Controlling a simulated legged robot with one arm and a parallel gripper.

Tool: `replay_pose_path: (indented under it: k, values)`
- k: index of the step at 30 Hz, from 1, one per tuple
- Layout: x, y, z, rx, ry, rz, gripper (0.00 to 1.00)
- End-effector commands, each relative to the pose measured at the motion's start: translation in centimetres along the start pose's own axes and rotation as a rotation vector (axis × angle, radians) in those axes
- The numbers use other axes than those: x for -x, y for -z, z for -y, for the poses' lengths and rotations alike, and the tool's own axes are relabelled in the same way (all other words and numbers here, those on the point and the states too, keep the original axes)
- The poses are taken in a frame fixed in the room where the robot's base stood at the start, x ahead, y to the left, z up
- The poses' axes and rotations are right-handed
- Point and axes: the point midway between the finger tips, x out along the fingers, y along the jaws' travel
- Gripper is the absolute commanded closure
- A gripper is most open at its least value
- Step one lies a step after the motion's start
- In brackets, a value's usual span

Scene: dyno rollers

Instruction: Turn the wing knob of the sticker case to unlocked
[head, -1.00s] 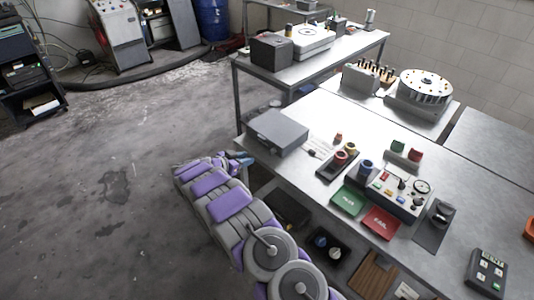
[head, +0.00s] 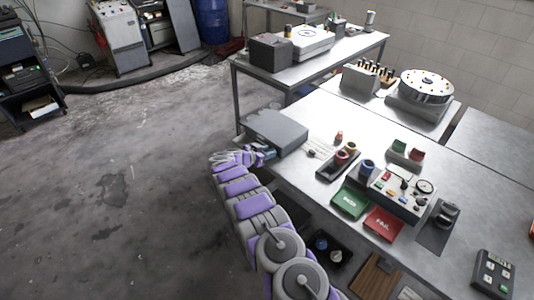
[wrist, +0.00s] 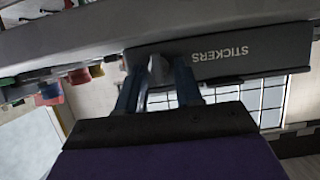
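The sticker case is a grey box (head: 277,130) at the left edge of the near table in the head view. In the wrist view its front face, lettered STICKERS upside down, shows as a dark panel (wrist: 240,62). A small grey wing knob (wrist: 158,70) is on that face, beside the lettering. My gripper (head: 268,153) is at the front of the case. In the wrist view its two blue fingers (wrist: 160,78) are apart, one on each side of the knob. I cannot tell whether they touch it. The knob is hidden in the head view.
The near table (head: 325,120) holds a control box (head: 402,193), a green tray (head: 350,201) and a red tray (head: 384,223) to the right of the case. Dark trays sit on a shelf below. The floor (head: 110,180) to the left is clear.

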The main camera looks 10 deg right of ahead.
Motion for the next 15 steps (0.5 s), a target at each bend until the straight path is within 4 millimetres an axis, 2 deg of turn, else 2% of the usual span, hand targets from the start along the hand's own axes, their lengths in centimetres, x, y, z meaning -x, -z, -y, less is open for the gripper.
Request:
replay_pose_path:
  k: [5, 15]
  values:
    - [0.05, 0.04, 0.03, 0.0, 0.0, -0.001, 0.65]
    - [0.19, -0.02, 0.13, 0.0, 0.0, -0.002, 0.96]
